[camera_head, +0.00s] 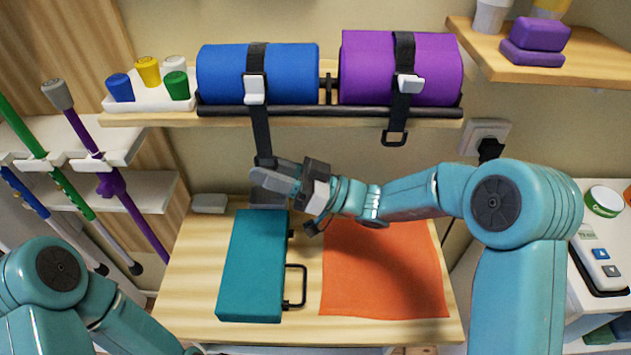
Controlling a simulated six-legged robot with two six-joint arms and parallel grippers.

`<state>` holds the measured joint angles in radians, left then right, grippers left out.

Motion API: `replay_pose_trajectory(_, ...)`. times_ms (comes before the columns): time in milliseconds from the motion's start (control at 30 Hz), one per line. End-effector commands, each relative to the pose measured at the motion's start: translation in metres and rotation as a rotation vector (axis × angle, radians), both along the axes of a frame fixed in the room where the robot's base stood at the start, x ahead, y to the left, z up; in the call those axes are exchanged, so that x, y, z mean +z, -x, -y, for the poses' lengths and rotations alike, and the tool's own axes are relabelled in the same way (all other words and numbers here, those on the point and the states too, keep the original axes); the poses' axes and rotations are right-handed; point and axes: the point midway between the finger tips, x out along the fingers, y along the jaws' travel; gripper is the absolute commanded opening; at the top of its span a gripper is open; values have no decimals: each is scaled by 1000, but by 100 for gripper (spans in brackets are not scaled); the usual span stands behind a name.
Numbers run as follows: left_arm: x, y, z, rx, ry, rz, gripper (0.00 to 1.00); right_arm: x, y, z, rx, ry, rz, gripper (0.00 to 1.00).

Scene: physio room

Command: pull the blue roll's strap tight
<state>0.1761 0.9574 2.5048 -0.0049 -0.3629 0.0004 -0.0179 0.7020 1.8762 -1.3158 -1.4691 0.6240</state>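The blue roll (300,73) lies on the wall shelf at the upper left of centre. Its black strap (261,130) runs over it, through a white buckle (255,90), and hangs straight down below the shelf. My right gripper (272,188) is at the strap's lower end, above the table, and looks shut on it. The gripper hides the strap's end. My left arm shows at the lower left; its gripper is outside the picture.
A purple roll (430,68) with its own strap (395,137) lies to the right. Below are a teal case (252,270) and an orange cloth (380,270) on the wooden table (195,285). Cups stand in a white tray (150,100) at left.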

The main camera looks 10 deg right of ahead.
Motion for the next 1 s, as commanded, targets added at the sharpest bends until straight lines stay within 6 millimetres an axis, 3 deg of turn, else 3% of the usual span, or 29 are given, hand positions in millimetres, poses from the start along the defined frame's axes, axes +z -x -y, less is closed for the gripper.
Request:
replay_pose_trajectory(167,-8,0,0,0,0,0,43,-12,5,24,-5,0,-2,33)
replay_pose_trajectory(600,-29,0,0,0,0,0,43,-54,32,122,-6,1,-5,33)
replay_pose_trajectory(800,-32,0,0,0,0,0,43,-62,38,142,-4,1,-5,33)
replay_pose_trajectory(1000,-32,0,0,0,0,0,43,-62,40,145,-1,0,-5,33)
